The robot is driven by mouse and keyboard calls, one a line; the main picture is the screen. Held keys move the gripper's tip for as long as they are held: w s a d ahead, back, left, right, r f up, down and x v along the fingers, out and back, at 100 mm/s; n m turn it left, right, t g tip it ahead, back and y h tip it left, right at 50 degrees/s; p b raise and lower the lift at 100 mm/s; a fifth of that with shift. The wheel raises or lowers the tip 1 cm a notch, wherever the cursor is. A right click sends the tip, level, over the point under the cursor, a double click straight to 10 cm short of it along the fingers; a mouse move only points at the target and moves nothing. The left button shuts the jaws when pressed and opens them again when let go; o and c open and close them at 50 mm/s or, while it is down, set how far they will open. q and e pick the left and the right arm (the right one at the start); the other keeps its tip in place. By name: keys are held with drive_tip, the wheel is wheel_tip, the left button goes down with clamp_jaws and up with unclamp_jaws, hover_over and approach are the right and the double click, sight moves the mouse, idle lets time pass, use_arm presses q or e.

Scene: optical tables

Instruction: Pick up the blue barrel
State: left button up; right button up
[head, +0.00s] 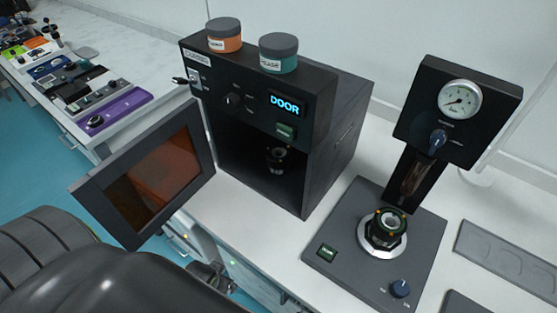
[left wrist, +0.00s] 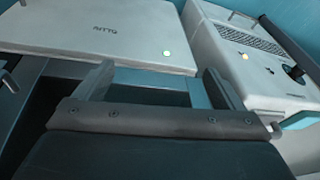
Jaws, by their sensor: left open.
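I cannot make out a plainly blue barrel. A small dark barrel-like part (head: 387,226) with a metal ring top stands upright on the base of the gauge device (head: 440,108). A similar small part (head: 277,158) stands inside the open black chamber (head: 240,165). My left gripper (head: 212,274) is low, in front of the white table's edge, apart from both parts. In the left wrist view, my left gripper (left wrist: 160,88) has its two fingers spread with nothing between them. My right gripper is not in view.
The chamber's door (head: 145,175) is swung open to the left, and its display reads DOOR. An orange jar (head: 224,40) and a teal jar (head: 278,58) sit on top. A grey tray (head: 510,262) lies at the right. In the left wrist view are pale equipment boxes (left wrist: 110,38).

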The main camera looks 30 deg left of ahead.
use_arm(q)
wheel_tip(320, 180, up, 25)
drive_tip(key=w+d+t+p, duration=0.2)
drive_tip(key=p, duration=0.1)
drive_tip(key=w+r+t, duration=0.1)
drive_tip(key=w, duration=0.2)
drive_tip(key=w+r+t, duration=0.1)
drive_tip(key=w+t, duration=0.1)
drive_tip(key=w, duration=0.1)
drive_tip(key=w+d+r+t, duration=0.1)
drive_tip(key=w, duration=0.2)
drive_tip(key=shift+r+t, duration=0.3)
drive_tip(key=shift+r, duration=0.1)
drive_tip(key=w+d+r+t, duration=0.1)
drive_tip(key=w+r+t, duration=0.25)
drive_tip(key=w, duration=0.25)
drive_tip(key=p, duration=0.1)
approach(278, 153)
drive_tip(key=shift+h, duration=0.4)
drive_tip(key=x, duration=0.4)
drive_tip(key=a+x, duration=0.1)
drive_tip(key=x, duration=0.2)
drive_tip(key=shift+f, duration=0.2)
drive_tip(key=shift+w+d+p, duration=0.1)
drive_tip(key=shift+w+p, duration=0.25)
drive_tip(key=shift+p+x, duration=0.55)
drive_tip(key=shift+x, duration=1.75)
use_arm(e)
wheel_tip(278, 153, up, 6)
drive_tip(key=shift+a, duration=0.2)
